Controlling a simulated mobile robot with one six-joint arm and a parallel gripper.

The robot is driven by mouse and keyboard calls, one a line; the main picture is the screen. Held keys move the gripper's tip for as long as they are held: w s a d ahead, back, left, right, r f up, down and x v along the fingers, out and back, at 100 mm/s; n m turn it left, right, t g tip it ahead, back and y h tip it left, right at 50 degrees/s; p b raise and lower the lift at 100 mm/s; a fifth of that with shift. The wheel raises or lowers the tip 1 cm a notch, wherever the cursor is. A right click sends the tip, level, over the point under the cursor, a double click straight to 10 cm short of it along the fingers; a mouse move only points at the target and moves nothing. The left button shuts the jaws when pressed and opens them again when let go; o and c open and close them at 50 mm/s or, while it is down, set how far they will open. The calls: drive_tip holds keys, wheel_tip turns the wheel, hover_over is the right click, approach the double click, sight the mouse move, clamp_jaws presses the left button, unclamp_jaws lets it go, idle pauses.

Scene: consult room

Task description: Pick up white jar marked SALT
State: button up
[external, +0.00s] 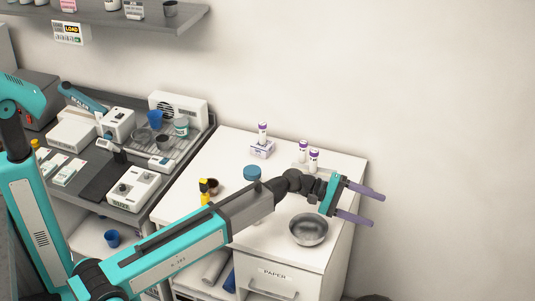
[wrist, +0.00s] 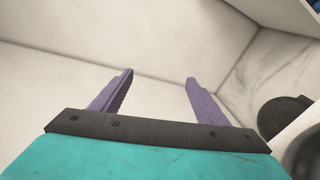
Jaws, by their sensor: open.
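No SALT marking can be read in either view. A jar with a blue lid (external: 252,173) stands on the white cabinet top (external: 214,160); its body is mostly hidden behind my arm, so I cannot tell if it is the salt jar. My gripper (external: 376,210) is open and empty, its purple fingers pointing right, past the cabinet's right edge and apart from the jar. In the wrist view the two fingers (wrist: 160,78) are spread with only pale wall between them.
A metal bowl (external: 308,230) sits below my gripper, near the cabinet's front. Purple-capped tubes (external: 314,158) and a small tube rack (external: 262,149) stand at the back. A yellow-and-black bottle (external: 205,190) is left of the jar. A grey bench (external: 90,205) holds devices; a shelf (external: 185,22) hangs above.

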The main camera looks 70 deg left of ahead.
drive_tip(key=s+a+r+n+t+p, duration=0.1)
drive_tip(key=s+a+n, duration=0.3)
drive_tip(key=a, duration=0.7)
drive_tip(key=s+a+r+n, duration=0.2)
drive_tip(key=s+a+n, duration=0.15)
drive_tip(key=a, duration=0.75)
drive_tip(key=s+a+n+p, duration=0.1)
drive_tip(key=s+a+n, duration=0.3)
drive_tip(key=s+a, duration=0.5)
drive_tip(key=s+a+n+h+p, duration=0.1)
drive_tip(key=s+a+n, duration=0.3)
drive_tip(key=s+a, duration=0.6)
drive_tip(key=s, duration=0.5)
drive_tip(key=shift+s+r+t+h+p, duration=0.2)
drive_tip(key=shift+r+t+h+p, duration=0.1)
drive_tip(key=shift+t, duration=0.1)
drive_tip(key=shift+f, duration=0.1)
wheel_tip(320, 180, down, 8)
drive_tip(key=w+p, duration=0.1)
drive_tip(key=p, duration=0.1)
drive_tip(key=shift+d, duration=0.45)
